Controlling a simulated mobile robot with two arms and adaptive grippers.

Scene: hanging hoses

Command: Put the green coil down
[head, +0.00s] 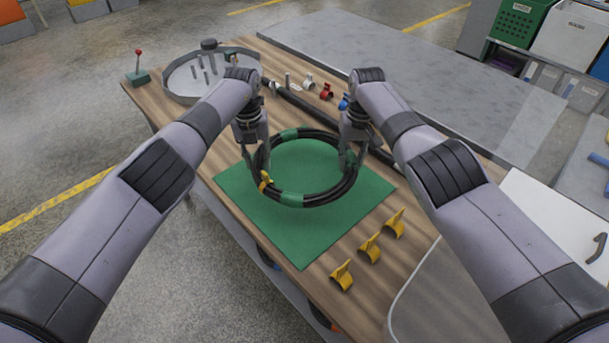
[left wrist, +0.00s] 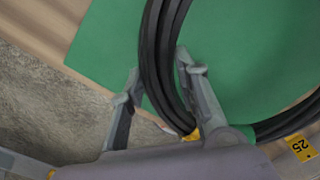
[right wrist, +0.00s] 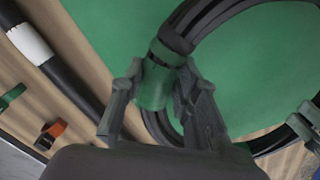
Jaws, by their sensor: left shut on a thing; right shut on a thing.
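The green coil (head: 325,198) is a ring of black hose with green bands and a yellow tag, which reads 25 in the left wrist view (left wrist: 302,147). It is over the green mat (head: 300,235) on the wooden table; I cannot tell how large any gap beneath it is. My left gripper (head: 258,160) is shut on the coil's left side, with the hose between its fingers in the left wrist view (left wrist: 160,75). My right gripper (head: 350,158) is shut on its right side, at a green band (right wrist: 155,85).
Several yellow clips (head: 369,249) stand right of the mat. A round grey tray with pegs (head: 182,88) is at the back left, near a red-knobbed lever (head: 139,62). A black bar (head: 310,108), a red clip (head: 326,92) and a blue clip (head: 343,103) lie behind the coil.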

